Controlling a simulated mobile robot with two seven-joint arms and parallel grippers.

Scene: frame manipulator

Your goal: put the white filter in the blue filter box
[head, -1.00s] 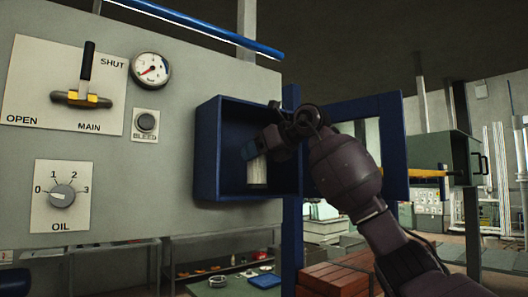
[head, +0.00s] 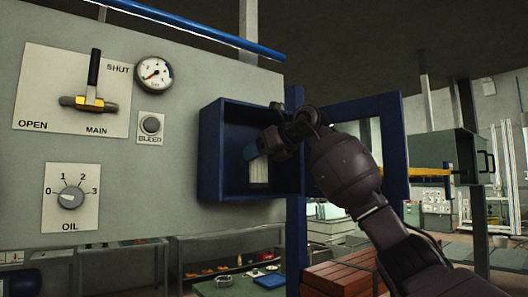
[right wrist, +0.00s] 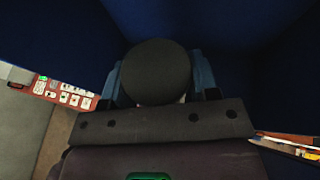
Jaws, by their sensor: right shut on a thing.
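The blue filter box (head: 210,150) is mounted on the grey panel, its open front facing right of me and its door (head: 395,145) swung open to the right. My right gripper (head: 262,148) is inside the box opening, shut on the white filter (head: 259,172). The filter stands roughly upright inside the box, its upper part hidden by the fingers. In the right wrist view a dark round end (right wrist: 157,72), seemingly the filter's cap, sits between the blue fingers, with dark blue walls around. Whether the filter touches the box's back or floor I cannot tell. My left gripper is not in view.
The panel carries a main lever (head: 90,90), a pressure gauge (head: 154,73), a bleed button (head: 151,125) and an oil knob (head: 70,198). A blue pipe (head: 190,28) runs along its top. The box walls and open door closely flank my right arm.

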